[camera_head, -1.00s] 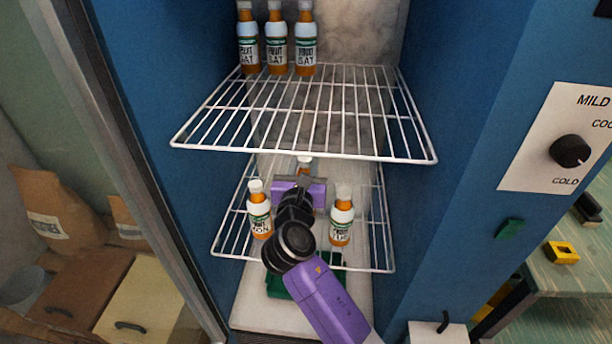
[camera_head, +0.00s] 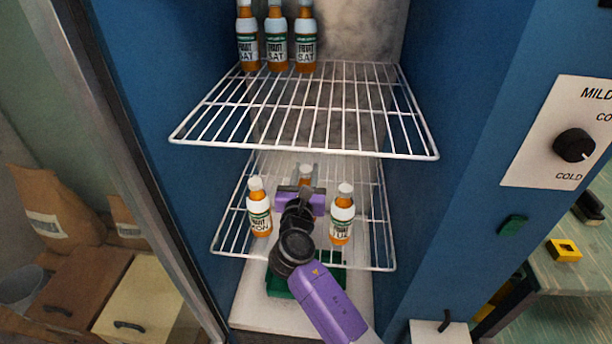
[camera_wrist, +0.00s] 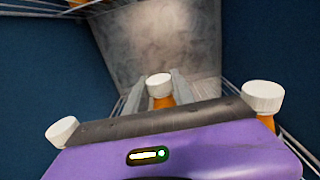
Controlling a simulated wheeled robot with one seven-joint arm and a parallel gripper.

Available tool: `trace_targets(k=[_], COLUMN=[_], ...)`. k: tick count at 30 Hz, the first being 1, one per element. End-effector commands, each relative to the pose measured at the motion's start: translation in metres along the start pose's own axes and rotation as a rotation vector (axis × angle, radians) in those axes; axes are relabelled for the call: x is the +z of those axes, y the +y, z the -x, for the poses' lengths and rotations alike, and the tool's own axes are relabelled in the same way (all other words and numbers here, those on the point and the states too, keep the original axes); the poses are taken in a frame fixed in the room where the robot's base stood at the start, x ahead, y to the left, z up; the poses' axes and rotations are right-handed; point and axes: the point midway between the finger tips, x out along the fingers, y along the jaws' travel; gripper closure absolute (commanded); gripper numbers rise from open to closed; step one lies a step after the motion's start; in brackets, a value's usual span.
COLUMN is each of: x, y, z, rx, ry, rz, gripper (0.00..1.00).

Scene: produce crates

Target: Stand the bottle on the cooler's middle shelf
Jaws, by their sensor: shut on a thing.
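An orange bottle with a white cap (camera_head: 306,171) is between the fingers of my gripper (camera_wrist: 158,90), which is shut on it. The same bottle shows in the wrist view (camera_wrist: 159,83), apparently upright. In the head view my gripper's body hides its lower part, so I cannot tell whether its base touches the wire. It is over the lower wire shelf (camera_head: 232,236) of the blue cooler (camera_head: 470,130), between and behind two standing bottles, the left one (camera_head: 259,212) and the right one (camera_head: 341,216).
An upper wire shelf (camera_head: 300,151) spans the cooler above my gripper, with several bottles (camera_head: 277,40) standing at its back left. A green item (camera_head: 333,277) lies on the cooler floor below. A dial panel (camera_head: 560,140) is at the right.

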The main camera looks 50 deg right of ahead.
Motion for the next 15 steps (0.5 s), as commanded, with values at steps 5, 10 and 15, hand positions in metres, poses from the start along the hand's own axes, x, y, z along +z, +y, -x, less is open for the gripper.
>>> trace_targets(k=[5,10,15], x=[-0.0089,-0.0086,-0.0128], y=[0.0005,0.0004,0.0003], z=[-0.0042,-0.0042,-0.0043], rx=[0.001,0.001,0.0], ry=[-0.003,-0.003,-0.002], rz=[0.0,-0.001,-0.001], gripper=[1.0,1.0,1.0])
